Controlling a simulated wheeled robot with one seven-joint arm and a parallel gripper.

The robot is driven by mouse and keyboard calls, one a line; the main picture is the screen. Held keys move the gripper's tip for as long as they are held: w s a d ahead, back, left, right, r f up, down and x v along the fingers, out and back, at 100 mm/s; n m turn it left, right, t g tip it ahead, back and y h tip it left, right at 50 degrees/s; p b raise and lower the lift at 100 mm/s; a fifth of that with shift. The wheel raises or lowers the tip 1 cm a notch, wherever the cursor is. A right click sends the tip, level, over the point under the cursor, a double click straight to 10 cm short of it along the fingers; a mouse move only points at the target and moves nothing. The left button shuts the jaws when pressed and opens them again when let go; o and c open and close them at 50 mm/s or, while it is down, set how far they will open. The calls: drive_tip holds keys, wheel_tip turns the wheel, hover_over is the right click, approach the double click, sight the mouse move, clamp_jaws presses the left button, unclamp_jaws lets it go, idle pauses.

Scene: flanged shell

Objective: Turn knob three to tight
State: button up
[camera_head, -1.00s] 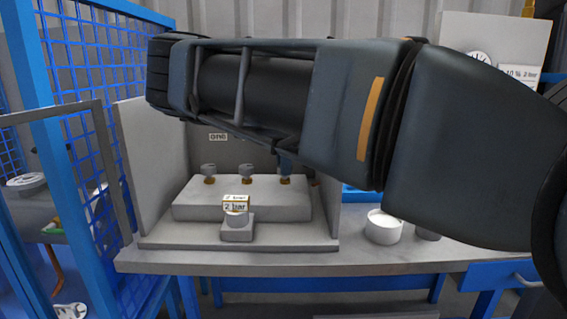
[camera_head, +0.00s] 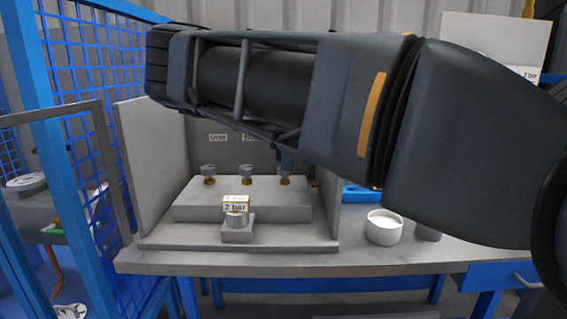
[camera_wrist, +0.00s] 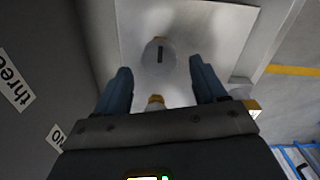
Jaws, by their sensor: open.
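Three grey knobs on brass stems stand in a row on a grey block: the left knob (camera_head: 208,171), the middle knob (camera_head: 246,171) and the right knob (camera_head: 285,171). In the wrist view a "three" label (camera_wrist: 15,82) lies level with the knob ahead of my gripper (camera_wrist: 160,66), knob three (camera_wrist: 160,53), which has a dark mark on its top. My gripper is open, its two fingers either side of this knob's line. I cannot tell whether they reach around it. In the head view my arm hides most of the gripper, above the right knob.
Grey panels enclose the left and back. A white cup (camera_head: 384,227) stands on the bench at right. Blue mesh (camera_head: 87,120) rises at left.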

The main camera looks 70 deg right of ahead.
wheel_tip(320, 180, up, 6)
drive_tip(key=shift+f, duration=0.1)
idle(0.7)
